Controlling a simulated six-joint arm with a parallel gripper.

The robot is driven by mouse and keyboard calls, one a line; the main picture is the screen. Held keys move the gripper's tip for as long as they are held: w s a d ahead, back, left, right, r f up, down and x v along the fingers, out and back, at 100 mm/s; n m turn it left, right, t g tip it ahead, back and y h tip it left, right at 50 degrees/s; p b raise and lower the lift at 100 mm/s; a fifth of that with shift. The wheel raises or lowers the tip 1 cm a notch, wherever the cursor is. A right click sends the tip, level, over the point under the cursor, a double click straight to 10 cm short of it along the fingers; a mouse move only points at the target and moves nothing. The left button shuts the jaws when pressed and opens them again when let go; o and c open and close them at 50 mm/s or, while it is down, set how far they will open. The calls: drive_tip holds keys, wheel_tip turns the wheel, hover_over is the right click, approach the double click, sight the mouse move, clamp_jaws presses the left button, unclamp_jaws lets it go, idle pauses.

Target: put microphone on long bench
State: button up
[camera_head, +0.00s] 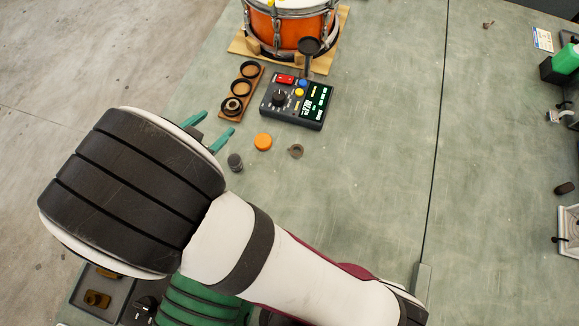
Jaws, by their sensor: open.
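A dark object with a round head and a short stem (308,47) stands between the drum and the control box. It may be the microphone, but I cannot tell for certain. The long bench (370,130) is the wide grey-green surface under these things. My gripper (216,122) has teal fingers spread apart near the bench's left edge. It is open, and no object shows between the fingers. It is left of and below the control box, apart from the round-headed object. My arm hides part of the bench at the lower left.
An orange drum (290,28) sits on a wooden base. A control box (297,101), a wooden rack with rings (240,92), an orange puck (263,142), a dark cylinder (235,161) and a brown ring (296,151) lie nearby. The bench's middle right is clear.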

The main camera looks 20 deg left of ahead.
drive_tip(key=w+d+r+g+y, duration=0.4)
drive_tip(key=w+r+y, duration=0.2)
drive_tip(key=w+r, duration=0.25)
drive_tip(key=s+d+r+g, duration=0.2)
drive_tip(key=s+d+r, duration=0.1)
drive_tip(key=d, duration=0.4)
drive_tip(key=s+d+f+m+g+h, duration=0.1)
drive_tip(key=s+d+g+h, duration=0.3)
drive_tip(key=s+d, duration=1.2)
drive_tip(key=d+g, duration=0.1)
drive_tip(key=d, duration=0.4)
drive_tip(key=shift+s+f+m, duration=0.35)
drive_tip(key=shift+s+m, duration=0.05)
